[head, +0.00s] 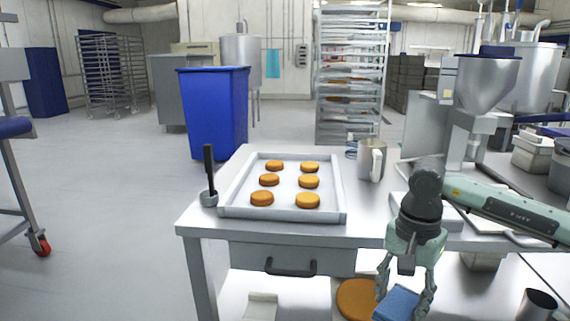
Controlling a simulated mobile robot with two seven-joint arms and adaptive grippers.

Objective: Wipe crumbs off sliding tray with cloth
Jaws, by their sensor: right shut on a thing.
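My right gripper (405,290) points down at the lower right, in front of the table's front edge. It is shut on a blue cloth (398,304), which is partly cut off by the bottom of the view. A shallow metal tray (231,205) lies on the table and holds several orange-brown rounds (309,181). The gripper and cloth are to the right of this tray and lower in the picture. I cannot make out crumbs. Which surface is the sliding tray is unclear; pale flat surfaces by the filling machine are partly hidden behind my right arm. My left gripper is not in view.
The steel table (215,226) has a closed drawer with a dark handle (291,268). A black-handled ladle (209,180) stands left of the tray, a metal jug (371,160) behind right. A filling machine (478,110) stands right. An orange disc (356,300) lies below the tabletop.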

